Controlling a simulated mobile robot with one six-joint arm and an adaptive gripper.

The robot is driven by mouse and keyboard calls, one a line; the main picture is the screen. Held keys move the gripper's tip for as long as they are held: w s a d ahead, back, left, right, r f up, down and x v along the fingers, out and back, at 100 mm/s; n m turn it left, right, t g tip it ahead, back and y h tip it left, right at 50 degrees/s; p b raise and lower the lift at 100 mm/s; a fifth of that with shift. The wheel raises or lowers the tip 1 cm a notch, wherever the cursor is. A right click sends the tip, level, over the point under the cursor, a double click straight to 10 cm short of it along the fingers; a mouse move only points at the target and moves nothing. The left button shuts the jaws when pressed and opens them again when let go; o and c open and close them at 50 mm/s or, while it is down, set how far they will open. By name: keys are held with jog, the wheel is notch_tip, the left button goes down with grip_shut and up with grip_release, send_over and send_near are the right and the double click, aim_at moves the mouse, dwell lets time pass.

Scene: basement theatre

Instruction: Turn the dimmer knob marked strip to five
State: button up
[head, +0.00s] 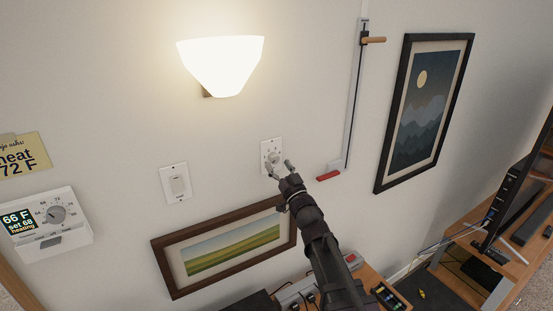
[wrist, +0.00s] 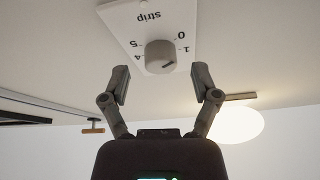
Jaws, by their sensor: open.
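The dimmer plate (head: 270,146) is white and fixed to the wall left of the middle of the head view. In the wrist view the plate (wrist: 118,14) is upside down and reads "strip", with 0, 1, 4 and 5 legible. Its round grey knob (wrist: 160,57) has a dark pointer line toward the picture's lower right, on the 1 side and away from 5. Other marks are hidden. My gripper (wrist: 160,82) is open and empty, its fingertips on either side below the knob, apparently not touching it. In the head view my gripper (head: 279,168) is at the plate's lower edge.
A switch plate (head: 175,183) is left of the dimmer, and a lit lamp (head: 220,64) above. A framed landscape (head: 225,247) hangs below, close to my arm. A vertical track with a wooden handle (head: 373,40) and a red-handled item (head: 328,176) are to the right.

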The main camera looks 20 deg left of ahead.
jog(key=shift+x, duration=0.8)
grip_shut()
jog(key=shift+s+a+r+m+t+h+p, duration=0.1)
jog(key=shift+m+t+h+p, duration=0.4)
jog(key=shift+m, duration=1.2)
jog(key=shift+m+t+h+p, duration=0.1)
jog(key=shift+m+t+h, duration=0.75)
jog(key=shift+m, duration=0.85)
